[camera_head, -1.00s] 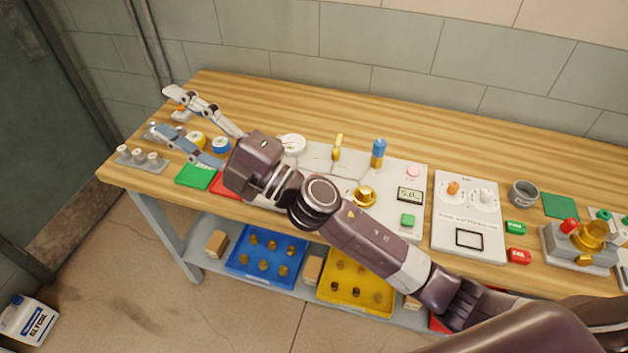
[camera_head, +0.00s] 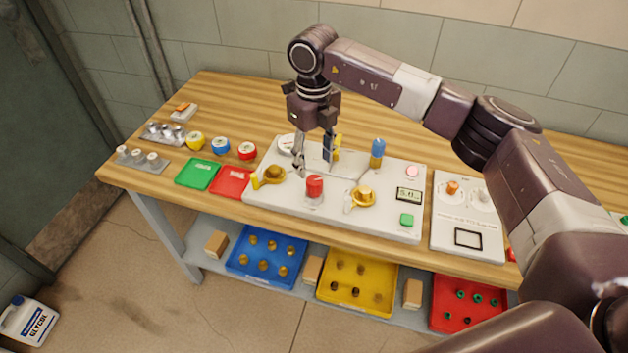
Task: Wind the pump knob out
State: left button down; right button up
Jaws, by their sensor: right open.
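A white panel (camera_head: 395,225) lies on the wooden bench. It carries a red knob (camera_head: 315,186) at the front middle, a blue-topped knob (camera_head: 377,150) on a brass stem at the back, and brass valve parts (camera_head: 363,196). No label shows which knob is the pump knob. My right gripper (camera_head: 314,164) points down over the panel's back left, open and empty. Its fingers are behind and above the red knob, apart from it. A yellow lever (camera_head: 338,142) stands close beside the right finger and is partly hidden. My left gripper is not in view.
The panel also has a display (camera_head: 408,196), a green button (camera_head: 407,220) and a pink button (camera_head: 412,171). Green (camera_head: 197,187) and red (camera_head: 218,194) trays lie to its left. A second white panel (camera_head: 452,220) is to the right, partly behind my right arm.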

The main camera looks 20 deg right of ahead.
aim_at(314, 179)
notch_tip(314, 179, down, 7)
jog(key=p, duration=0.2)
jog(key=shift+p, duration=0.3)
jog(key=shift+f, duration=0.3)
